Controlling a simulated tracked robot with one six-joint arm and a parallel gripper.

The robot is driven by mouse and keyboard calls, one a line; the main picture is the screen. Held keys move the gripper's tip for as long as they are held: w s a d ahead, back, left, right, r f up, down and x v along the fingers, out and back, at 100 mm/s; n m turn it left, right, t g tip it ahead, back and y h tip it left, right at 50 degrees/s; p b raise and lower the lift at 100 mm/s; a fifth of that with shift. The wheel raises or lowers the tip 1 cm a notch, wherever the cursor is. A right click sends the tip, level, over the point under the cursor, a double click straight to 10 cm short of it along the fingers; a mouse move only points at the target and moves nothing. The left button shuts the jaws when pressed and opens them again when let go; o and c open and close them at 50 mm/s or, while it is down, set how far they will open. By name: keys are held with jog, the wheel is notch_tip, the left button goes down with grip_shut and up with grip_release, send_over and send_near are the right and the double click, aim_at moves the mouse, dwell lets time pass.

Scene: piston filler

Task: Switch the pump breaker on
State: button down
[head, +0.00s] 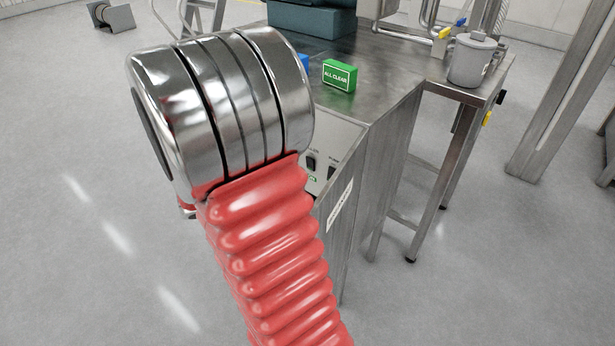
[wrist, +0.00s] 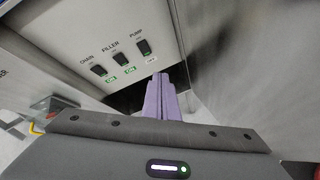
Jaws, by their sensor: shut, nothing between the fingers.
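The pump breaker (wrist: 144,47) is a black rocker switch at the right end of a row of three on a grey panel (wrist: 75,35). A small pale tag with reddish lettering under it is too small to read surely. The filler breaker (wrist: 120,59) and a left breaker (wrist: 99,70) have green ON tags. My gripper (wrist: 159,77) has purple fingers, shut and empty, with tips just below and right of the pump tag; I cannot tell if they touch the panel. In the head view my arm hides the gripper and part of the panel (head: 335,138).
The panel is on the front of a steel cabinet with a worktop (head: 395,65).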

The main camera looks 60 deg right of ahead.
jog(key=d+f+n+t+h, duration=0.1)
jog(key=d+f+n+h, duration=0.1)
jog(key=d+f+n, duration=0.5)
notch_tip(320, 180, down, 4)
jog(key=d, duration=0.2)
jog(key=shift+w+d+r, duration=0.15)
jog(key=shift+w+d, duration=0.15)
jog(key=r+x, duration=0.1)
jog(key=x, duration=1.2)
jog(key=shift+s+d, duration=0.2)
jog(key=shift+d, duration=0.4)
jog(key=shift+f, duration=0.1)
jog(key=shift+w, duration=0.1)
